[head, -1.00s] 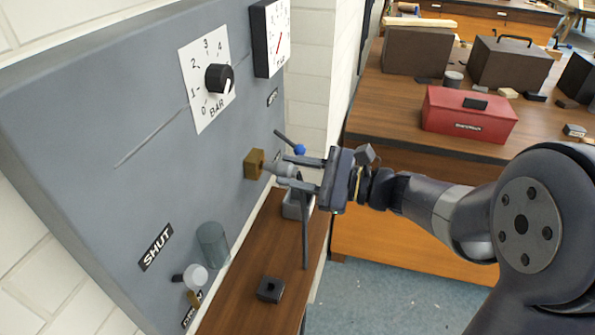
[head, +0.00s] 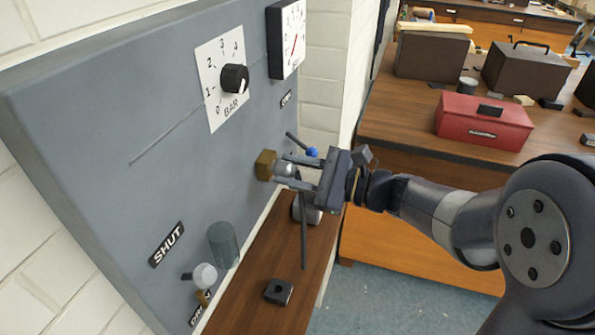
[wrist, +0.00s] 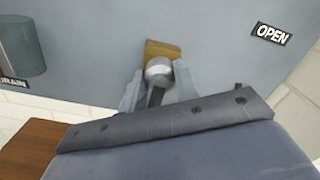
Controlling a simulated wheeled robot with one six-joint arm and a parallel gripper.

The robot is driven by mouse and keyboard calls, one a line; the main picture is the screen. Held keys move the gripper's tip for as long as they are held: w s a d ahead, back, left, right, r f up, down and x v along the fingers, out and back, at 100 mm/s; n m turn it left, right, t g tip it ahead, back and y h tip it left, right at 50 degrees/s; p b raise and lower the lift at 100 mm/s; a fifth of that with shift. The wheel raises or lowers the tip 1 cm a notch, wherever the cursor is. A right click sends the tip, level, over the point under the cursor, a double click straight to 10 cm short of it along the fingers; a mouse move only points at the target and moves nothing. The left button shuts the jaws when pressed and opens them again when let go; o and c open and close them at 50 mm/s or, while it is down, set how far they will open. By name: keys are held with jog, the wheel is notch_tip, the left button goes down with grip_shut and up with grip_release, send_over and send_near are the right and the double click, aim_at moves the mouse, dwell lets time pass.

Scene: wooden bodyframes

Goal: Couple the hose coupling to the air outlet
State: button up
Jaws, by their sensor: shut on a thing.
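The air outlet (head: 264,165) is a brass-coloured block on the grey panel, left of my gripper in the head view. It also shows in the wrist view (wrist: 160,47), behind the coupling. My gripper (head: 283,173) is shut on the grey hose coupling (wrist: 158,68), with a finger on each side of it. The coupling's front end is at the outlet's face, and I cannot tell whether it is seated. The dark hose (head: 304,240) hangs down from behind the gripper. A blue-tipped lever (head: 312,152) stands just beyond the gripper.
The panel carries a pressure knob (head: 234,78), a gauge (head: 289,40), a clear bowl (head: 223,245) and a drain valve (head: 203,275). A small dark block (head: 279,291) lies on the wooden bench below. A red toolbox (head: 484,122) sits on the table at right.

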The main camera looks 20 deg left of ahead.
jog(key=o, duration=1.2)
jog(key=shift+c, duration=0.2)
jog(key=d+b, duration=0.1)
jog(key=d, duration=0.9)
jog(key=shift+s+d+b, duration=0.3)
jog(key=shift+s+d, duration=0.1)
jog(key=shift+a, duration=0.1)
jog(key=a, duration=0.3)
jog(key=a+p, duration=0.1)
jog(key=a, duration=0.6)
jog(key=shift+w+a+p, duration=0.35)
jog(key=shift+w+a, duration=0.05)
jog(key=shift+d, duration=0.35)
